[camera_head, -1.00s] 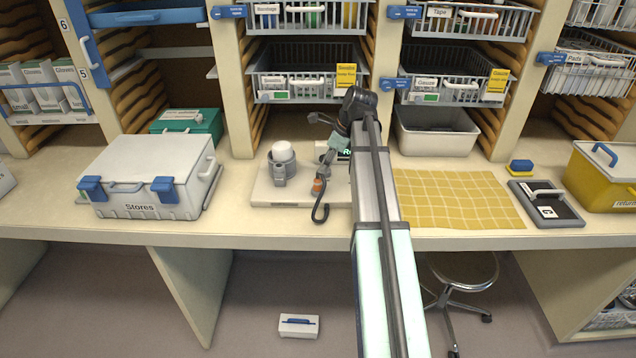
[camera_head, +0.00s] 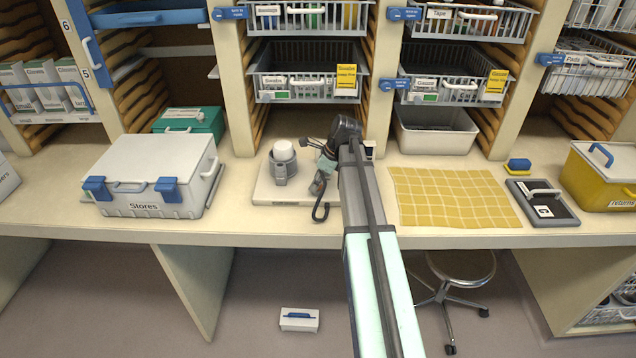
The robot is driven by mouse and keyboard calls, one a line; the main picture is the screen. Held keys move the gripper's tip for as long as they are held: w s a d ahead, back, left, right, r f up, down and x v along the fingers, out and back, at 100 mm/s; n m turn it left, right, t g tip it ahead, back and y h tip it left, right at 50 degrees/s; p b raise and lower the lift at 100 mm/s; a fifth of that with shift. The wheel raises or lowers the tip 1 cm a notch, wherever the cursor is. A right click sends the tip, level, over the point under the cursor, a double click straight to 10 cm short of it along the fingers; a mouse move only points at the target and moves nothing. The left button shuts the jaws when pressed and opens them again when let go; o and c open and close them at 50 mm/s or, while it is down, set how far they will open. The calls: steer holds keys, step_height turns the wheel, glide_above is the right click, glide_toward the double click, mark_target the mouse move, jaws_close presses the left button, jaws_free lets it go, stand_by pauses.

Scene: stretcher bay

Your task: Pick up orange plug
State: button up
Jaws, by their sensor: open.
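A white-grey base plate (camera_head: 283,198) lies on the bench and carries a grey device with a round white top (camera_head: 283,152). A black cable loop (camera_head: 320,213) hangs over the front right of the plate. The orange plug at the cable's upper end is hidden from this view by my gripper. My gripper (camera_head: 318,186) is open and points down at the right side of the plate, right over the cable's upper end. I cannot tell whether its fingers are around the plug or touching it.
A white Stores box (camera_head: 150,175) stands left of the plate. A green case (camera_head: 190,122) is behind it. A yellow checked cloth (camera_head: 455,198) lies to the right. A grey bin (camera_head: 435,142) and wire baskets (camera_head: 305,80) are at the back.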

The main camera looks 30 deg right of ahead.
jaws_close()
steer(key=shift+r, duration=0.1)
stand_by(0.3)
